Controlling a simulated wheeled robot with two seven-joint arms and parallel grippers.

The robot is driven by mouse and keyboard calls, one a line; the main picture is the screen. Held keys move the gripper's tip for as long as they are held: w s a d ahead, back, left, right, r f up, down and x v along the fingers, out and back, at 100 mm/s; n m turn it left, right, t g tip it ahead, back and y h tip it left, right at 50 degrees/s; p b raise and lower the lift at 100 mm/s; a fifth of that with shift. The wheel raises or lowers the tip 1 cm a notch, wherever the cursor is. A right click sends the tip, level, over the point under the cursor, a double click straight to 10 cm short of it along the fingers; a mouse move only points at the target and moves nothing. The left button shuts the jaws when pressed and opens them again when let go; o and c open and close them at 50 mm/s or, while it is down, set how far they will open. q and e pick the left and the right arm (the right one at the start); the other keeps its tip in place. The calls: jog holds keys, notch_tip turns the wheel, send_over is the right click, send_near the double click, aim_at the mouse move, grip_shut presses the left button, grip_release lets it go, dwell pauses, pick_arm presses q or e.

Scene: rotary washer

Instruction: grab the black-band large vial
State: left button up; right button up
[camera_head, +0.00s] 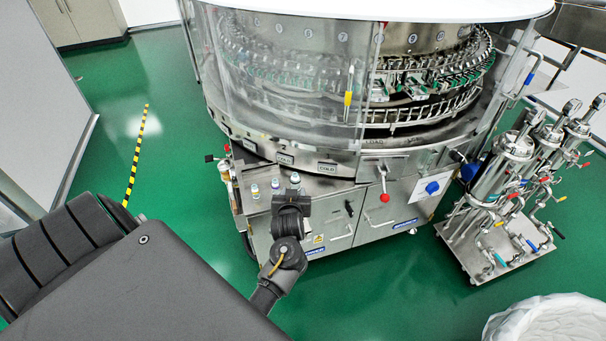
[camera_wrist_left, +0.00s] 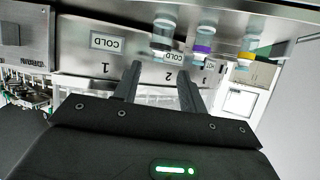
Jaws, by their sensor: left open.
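The black-band vial shows in the left wrist view (camera_wrist_left: 162,36) as a clear vial with a dark band, at the left end of a row of three. In the head view it is the rightmost small vial (camera_head: 295,178). A purple-band vial (camera_wrist_left: 204,42) and a yellow-band vial (camera_wrist_left: 246,58) stand beside it. My left gripper (camera_wrist_left: 158,84) is open and empty, with its fingers apart. In the head view the left gripper (camera_head: 291,198) is just in front of the black-band vial, not around it. My right gripper is not in view.
The vials stand on a steel ledge (camera_head: 320,186) of the rotary washer, below its glass guard and COLD labels (camera_head: 327,168). A red-knobbed lever (camera_head: 384,197) sits to the right. A pump cart (camera_head: 500,240) stands at right. Green floor is free at left.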

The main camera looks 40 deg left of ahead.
aim_at(295, 176)
pick_arm(q)
jog(key=w+a, duration=0.1)
jog(key=w, duration=0.1)
jog(key=w+a, duration=0.2)
jog(key=shift+a+f+b, duration=0.15)
jog(key=shift+f+b, duration=0.15)
jog(key=shift+f, duration=0.1)
jog(key=shift+r+x, duration=0.15)
jog(key=shift+x, duration=1.25)
jog(key=shift+r+x, duration=0.1)
jog(key=shift+x, duration=1.3)
jog(key=shift+w, duration=0.15)
jog(key=shift+c, duration=0.3)
grip_shut()
